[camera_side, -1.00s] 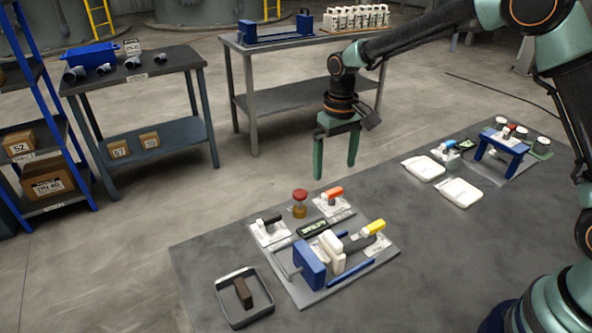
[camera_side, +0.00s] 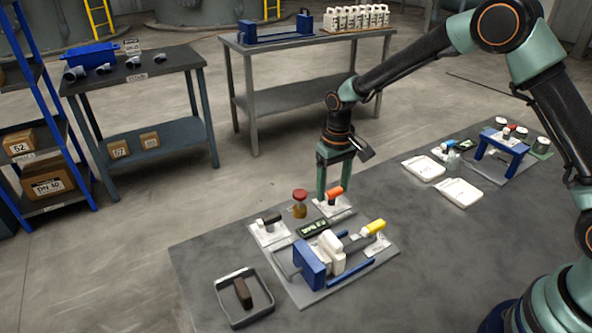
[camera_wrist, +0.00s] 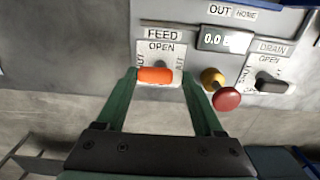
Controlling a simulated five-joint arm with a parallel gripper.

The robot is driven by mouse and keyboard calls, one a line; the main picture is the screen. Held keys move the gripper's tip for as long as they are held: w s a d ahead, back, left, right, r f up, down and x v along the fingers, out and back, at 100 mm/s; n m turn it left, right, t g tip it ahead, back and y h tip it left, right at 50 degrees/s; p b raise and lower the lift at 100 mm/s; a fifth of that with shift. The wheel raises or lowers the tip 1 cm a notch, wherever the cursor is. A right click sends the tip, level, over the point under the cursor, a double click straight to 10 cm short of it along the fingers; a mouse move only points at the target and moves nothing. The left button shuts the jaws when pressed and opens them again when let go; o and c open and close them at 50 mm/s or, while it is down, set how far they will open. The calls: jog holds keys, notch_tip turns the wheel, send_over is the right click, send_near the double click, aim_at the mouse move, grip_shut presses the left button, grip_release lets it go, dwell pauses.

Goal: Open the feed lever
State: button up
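The feed lever has an orange handle (camera_side: 335,193) on a white plate at the back of the press panel. In the wrist view the orange handle (camera_wrist: 155,75) lies sideways under the FEED and OPEN labels. My gripper (camera_side: 334,190) points down at the feed lever, its fingers spread. In the wrist view my gripper (camera_wrist: 159,76) is open, with one green finger at each side of the handle. The left fingertip is very close to the handle's left end; a small gap shows at the right. I cannot tell whether either finger touches it.
Beside the feed lever stands an amber piece with a red cap (camera_side: 299,197). The black drain lever (camera_side: 268,219), a small display (camera_side: 313,228) and a yellow-handled lever (camera_side: 375,227) are close by. A grey tray (camera_side: 222,292) sits front left.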

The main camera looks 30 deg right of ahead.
jog(key=shift+c, duration=0.7)
jog(key=shift+n, duration=0.4)
jog(key=n, duration=0.3)
jog(key=shift+n, duration=0.4)
jog(key=n, duration=0.4)
jog(key=shift+r+n, duration=0.1)
jog(key=shift+n, duration=0.2)
jog(key=n, duration=0.8)
jog(key=shift+n, duration=0.3)
